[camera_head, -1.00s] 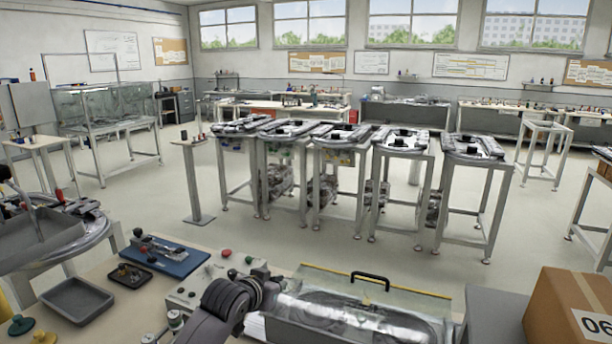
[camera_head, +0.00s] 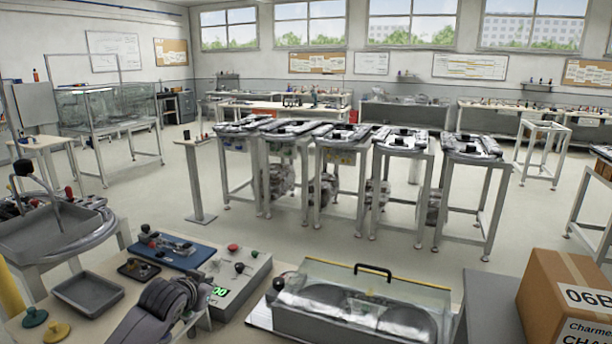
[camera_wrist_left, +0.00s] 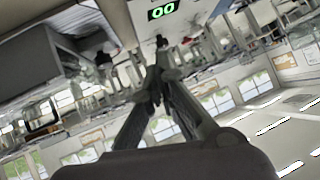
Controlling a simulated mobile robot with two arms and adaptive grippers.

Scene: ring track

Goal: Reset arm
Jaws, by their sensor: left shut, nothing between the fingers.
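My left arm comes in at the bottom left of the head view, and its dark grey left gripper (camera_head: 178,292) is over the bench beside the grey control box (camera_head: 235,280). In the left wrist view the two fingers (camera_wrist_left: 158,78) come together at their tips with nothing between them. The box has a red button, dark knobs and a green display reading 00 (camera_head: 219,292); the display also shows in the left wrist view (camera_wrist_left: 162,10). My right gripper is not in view.
A clear-lidded case (camera_head: 360,305) with a black handle stands right of the box. A cardboard box (camera_head: 560,300) is at the far right. A blue board (camera_head: 170,251) and a grey tray (camera_head: 88,293) lie on the left. Several ring-topped stands (camera_head: 400,140) stand beyond open floor.

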